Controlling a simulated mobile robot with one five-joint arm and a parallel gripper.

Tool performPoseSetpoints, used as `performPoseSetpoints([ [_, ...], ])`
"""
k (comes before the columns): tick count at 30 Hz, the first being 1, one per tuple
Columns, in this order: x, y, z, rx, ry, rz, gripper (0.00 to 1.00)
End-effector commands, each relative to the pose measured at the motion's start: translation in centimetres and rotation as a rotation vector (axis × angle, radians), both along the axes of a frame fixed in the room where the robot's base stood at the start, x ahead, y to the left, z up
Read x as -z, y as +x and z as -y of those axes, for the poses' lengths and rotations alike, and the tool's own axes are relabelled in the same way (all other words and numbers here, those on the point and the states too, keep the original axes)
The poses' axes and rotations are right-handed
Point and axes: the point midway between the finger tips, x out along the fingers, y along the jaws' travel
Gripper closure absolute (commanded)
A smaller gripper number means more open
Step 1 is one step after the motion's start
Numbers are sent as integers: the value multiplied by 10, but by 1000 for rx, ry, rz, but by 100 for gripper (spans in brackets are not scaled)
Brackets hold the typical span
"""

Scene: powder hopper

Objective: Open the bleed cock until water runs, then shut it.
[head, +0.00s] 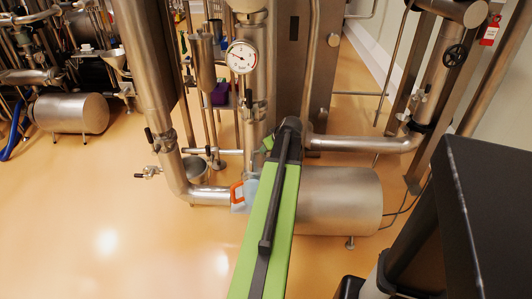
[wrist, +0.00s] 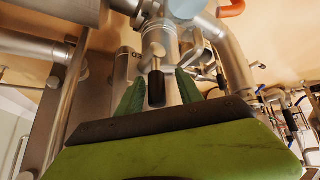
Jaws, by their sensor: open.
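A metal cock body (wrist: 158,45) with a black handle grip (wrist: 157,90) shows in the wrist view, on the pipework. The grip points toward my wrist camera. My gripper (wrist: 160,76) is open, with one green finger on each side of the grip and a visible gap to both. I cannot tell whether this is the bleed cock or how far it is turned. No running water shows. In the head view my green arm reaches to the central pipe, where my gripper (head: 267,146) is mostly hidden and the cock cannot be made out.
A pressure gauge (head: 242,57) sits on the central pipe. Other black-handled cocks (head: 150,136) stand on nearby pipes.

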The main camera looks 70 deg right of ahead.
Motion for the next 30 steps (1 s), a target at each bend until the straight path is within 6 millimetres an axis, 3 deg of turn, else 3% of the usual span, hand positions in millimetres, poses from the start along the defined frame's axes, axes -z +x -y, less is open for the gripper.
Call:
performPoseSetpoints([
  [5, -14, -6, -5, 3, 0, 0, 57],
  [15, -91, -51, -42, 4, 0, 0, 57],
  [21, -125, -74, -61, 1, 0, 1, 57],
  [30, -137, -86, -70, -2, 1, 0, 57],
])
